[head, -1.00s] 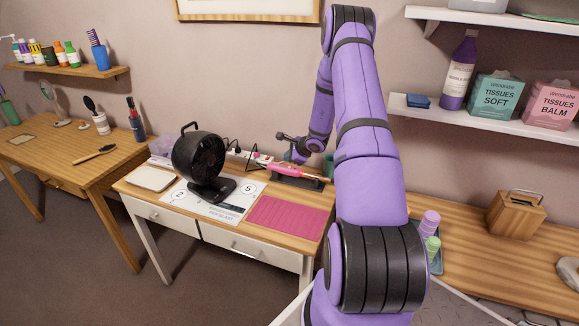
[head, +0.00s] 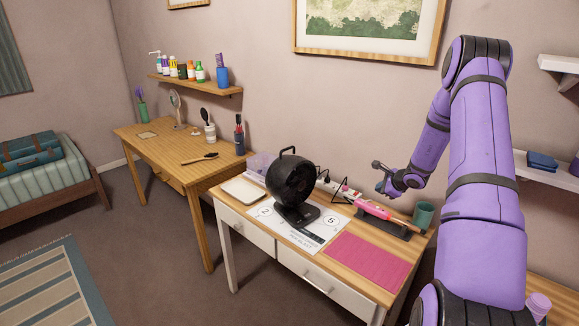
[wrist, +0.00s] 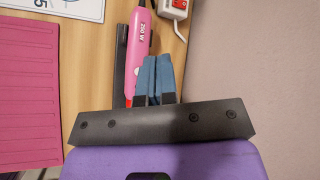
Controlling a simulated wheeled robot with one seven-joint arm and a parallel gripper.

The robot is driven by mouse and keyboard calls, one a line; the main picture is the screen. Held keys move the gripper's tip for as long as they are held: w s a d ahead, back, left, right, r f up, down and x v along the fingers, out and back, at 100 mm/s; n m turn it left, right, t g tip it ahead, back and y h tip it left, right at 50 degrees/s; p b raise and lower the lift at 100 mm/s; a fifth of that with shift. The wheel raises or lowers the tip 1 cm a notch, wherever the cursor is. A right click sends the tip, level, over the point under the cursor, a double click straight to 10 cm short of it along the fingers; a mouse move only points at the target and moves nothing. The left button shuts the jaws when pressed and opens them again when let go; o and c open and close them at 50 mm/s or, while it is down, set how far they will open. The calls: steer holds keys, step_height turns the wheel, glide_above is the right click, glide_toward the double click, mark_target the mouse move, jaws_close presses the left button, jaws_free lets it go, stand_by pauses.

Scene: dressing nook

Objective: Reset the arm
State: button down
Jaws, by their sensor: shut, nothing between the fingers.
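My gripper (head: 379,176) is in the air above the back right part of the white-legged table (head: 262,246), and my purple arm reaches to it from the right. In the wrist view its blue fingers (wrist: 158,82) are together with nothing between them. In the head view this pink tool (head: 372,209) rests on a dark stand (head: 402,230), apart from my gripper.
A black fan (head: 291,181), a pink mat (head: 366,261) and a power strip (head: 330,186) are on the table. A green cup (head: 423,214) stands at its right end. A wooden desk (head: 160,150) is to the left. Open floor (head: 140,235) lies in front of it.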

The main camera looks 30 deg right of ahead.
steer(key=w+a+r+n+y, duration=0.25)
steer(key=a+r+n, duration=0.45)
steer(key=a+r, duration=0.9)
steer(key=s+a+r+n+g+y, duration=0.2)
steer(key=s+a+r+n, duration=0.5)
steer(key=a+r, duration=0.6)
steer(key=s+a+r+n+g, duration=0.1)
steer(key=s+a+r+n, duration=0.3)
steer(key=s+a, duration=0.25)
steer(key=s+a+r+n+h, duration=0.1)
steer(key=s+n, duration=0.1)
steer(key=s, duration=0.6)
steer(key=s+a+r+n+h, duration=0.2)
steer(key=s+n, duration=0.1)
steer(key=s, duration=0.5)
steer(key=s+a+r+n+g+h, duration=0.1)
steer(key=s+a+n+h, duration=0.1)
steer(key=s, duration=0.5)
steer(key=shift+s+r+n, duration=0.15)
steer(key=shift+s+n, duration=0.25)
steer(key=shift+n, duration=0.2)
steer(key=shift+r, duration=0.35)
